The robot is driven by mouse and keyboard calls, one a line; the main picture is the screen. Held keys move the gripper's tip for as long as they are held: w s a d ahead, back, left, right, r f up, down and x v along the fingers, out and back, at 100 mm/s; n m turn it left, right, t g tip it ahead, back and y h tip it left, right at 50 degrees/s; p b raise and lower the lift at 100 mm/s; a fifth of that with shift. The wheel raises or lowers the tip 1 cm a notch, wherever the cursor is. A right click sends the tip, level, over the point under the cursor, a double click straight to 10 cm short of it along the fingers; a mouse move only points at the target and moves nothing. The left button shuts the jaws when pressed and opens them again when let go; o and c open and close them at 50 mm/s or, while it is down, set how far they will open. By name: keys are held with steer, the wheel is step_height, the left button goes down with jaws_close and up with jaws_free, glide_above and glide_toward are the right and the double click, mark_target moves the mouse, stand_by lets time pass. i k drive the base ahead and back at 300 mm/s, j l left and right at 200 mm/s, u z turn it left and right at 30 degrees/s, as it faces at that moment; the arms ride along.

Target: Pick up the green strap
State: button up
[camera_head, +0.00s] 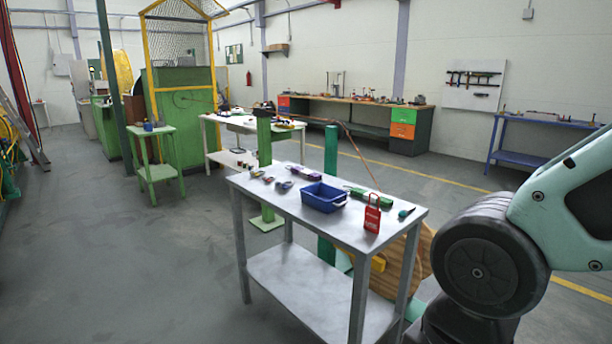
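A long, thin green thing (362,194), perhaps the green strap, lies on the grey metal table (345,222) to the right of a blue bin (323,197). It is too small here to tell its exact shape. A smaller teal-green thing (405,213) lies near the table's right corner; I cannot tell what it is. My gripper is out of view. Only part of my own arm shows at the right edge, to the right of the table.
A red tag-like thing (372,215) stands near the table's front right edge, with a thin brown rod rising behind it. Several small things (284,186) lie on its left half. Green posts (331,158) stand behind. Open floor (130,270) lies to the left.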

mark_target(385, 201)
steer(key=i+j+z, duration=0.1)
steer(key=i+j, duration=1)
steer(key=i, duration=0.25)
steer(key=i+j+z, duration=0.1)
steer(key=i+j, duration=1.05)
steer(key=i, duration=0.2)
steer(key=j+z, duration=0.1)
steer(key=z, duration=0.35)
steer(key=j+z, duration=0.15)
steer(key=z, duration=0.25)
steer(key=l+z, duration=0.1)
steer(key=z, duration=0.15)
steer(key=l+z, duration=0.1)
steer(key=z, duration=0.2)
